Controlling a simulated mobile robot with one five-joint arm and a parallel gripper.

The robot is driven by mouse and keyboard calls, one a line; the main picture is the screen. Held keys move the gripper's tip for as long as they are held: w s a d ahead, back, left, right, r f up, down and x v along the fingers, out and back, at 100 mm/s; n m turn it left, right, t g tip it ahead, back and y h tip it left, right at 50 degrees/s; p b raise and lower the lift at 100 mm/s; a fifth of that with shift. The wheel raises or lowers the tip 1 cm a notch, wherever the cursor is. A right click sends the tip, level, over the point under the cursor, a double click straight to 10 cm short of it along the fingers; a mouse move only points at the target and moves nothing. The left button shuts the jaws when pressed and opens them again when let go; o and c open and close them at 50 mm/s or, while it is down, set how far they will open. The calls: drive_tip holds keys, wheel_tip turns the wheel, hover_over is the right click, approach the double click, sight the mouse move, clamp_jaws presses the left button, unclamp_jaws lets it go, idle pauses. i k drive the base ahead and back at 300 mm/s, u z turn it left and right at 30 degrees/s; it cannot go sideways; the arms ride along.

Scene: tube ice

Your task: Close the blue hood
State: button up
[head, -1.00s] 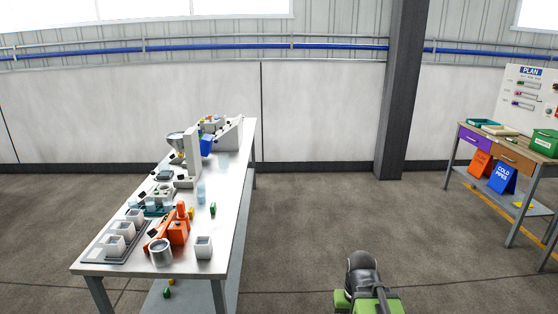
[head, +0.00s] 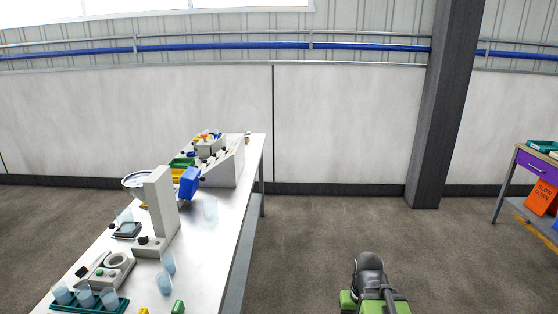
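A blue hood-like part (head: 189,182) shows on the table's far half, beside the upright grey-white stand (head: 161,203) and in front of a sloped grey machine (head: 223,163). It is small in the picture, and I cannot tell whether it is open or closed. Part of my own arm, green and dark grey, shows at the bottom right, well apart from the table. My gripper's fingers are not visible.
The long metal table (head: 215,257) runs away from me on the left. It bears a teal rack (head: 97,303) of cups and a clear cup (head: 168,264). The floor (head: 310,250) right of the table is clear. A dark pillar (head: 441,110) and a desk (head: 540,168) stand at right.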

sight(189, 180)
drive_tip(key=i, duration=0.45)
drive_tip(key=u, duration=1.05)
drive_tip(key=k, duration=1.05)
drive_tip(key=z, duration=1.55)
drive_tip(key=i, duration=0.85)
drive_tip(key=u, duration=1.7)
